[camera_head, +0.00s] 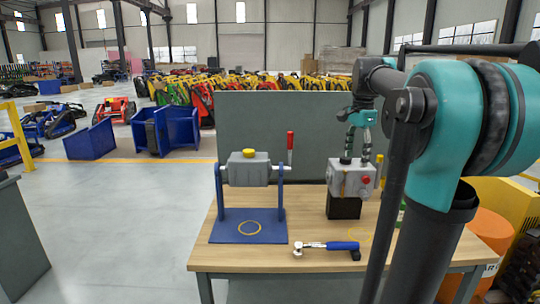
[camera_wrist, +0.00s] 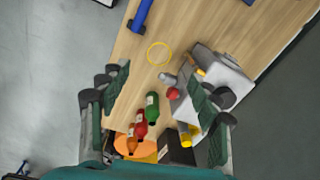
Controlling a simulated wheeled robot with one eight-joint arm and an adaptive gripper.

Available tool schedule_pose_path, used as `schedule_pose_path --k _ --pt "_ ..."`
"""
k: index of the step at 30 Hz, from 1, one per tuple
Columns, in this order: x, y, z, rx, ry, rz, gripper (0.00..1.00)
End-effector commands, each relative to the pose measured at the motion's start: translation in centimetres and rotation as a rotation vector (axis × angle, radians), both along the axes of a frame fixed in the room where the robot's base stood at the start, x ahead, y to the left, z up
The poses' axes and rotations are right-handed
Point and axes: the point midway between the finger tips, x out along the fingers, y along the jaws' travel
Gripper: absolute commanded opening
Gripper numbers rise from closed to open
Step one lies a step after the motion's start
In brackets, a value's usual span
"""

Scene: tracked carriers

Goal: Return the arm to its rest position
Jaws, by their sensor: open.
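My arm reaches in from the right in the head view. My gripper (camera_head: 358,150) points down over the workbench, close above the grey box with a red button (camera_head: 350,181) on its black stand (camera_head: 343,208). I cannot tell whether it touches the box. In the wrist view my gripper (camera_wrist: 158,78) has its two green-padded fingers wide apart with nothing held between them. The grey box (camera_wrist: 228,74) lies beside and partly behind the right finger there.
The wooden workbench (camera_head: 225,257) carries a grey unit (camera_head: 249,174) on a blue stand (camera_head: 226,231), a blue-handled tool (camera_head: 340,246) and yellow rings (camera_wrist: 159,53). Green (camera_wrist: 152,107) and red (camera_wrist: 139,124) bottles stand near an orange bin (camera_wrist: 134,149). A grey panel (camera_head: 300,115) rises behind.

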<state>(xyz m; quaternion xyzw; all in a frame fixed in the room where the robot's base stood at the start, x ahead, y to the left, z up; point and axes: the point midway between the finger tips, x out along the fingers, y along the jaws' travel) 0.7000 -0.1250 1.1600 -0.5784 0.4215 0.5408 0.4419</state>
Motion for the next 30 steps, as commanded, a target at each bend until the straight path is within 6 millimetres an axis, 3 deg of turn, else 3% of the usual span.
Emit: schedule_pose_path --k 5,11,15,21,25,30 --pt "-1.2 1.4 -4.8 -0.018 -0.04 0.172 0.63" --pt "-4.8 3.8 -13.5 -0.064 -0.108 0.487 0.63" --pt "-9.0 5.6 -20.2 -0.115 -0.16 0.741 0.63" --pt "-15.8 7.5 -28.3 -0.2 -0.223 1.067 0.63" --pt "-19.1 8.2 -31.4 -0.244 -0.248 1.208 0.63" --pt "-21.0 8.4 -33.0 -0.269 -0.26 1.284 0.63"
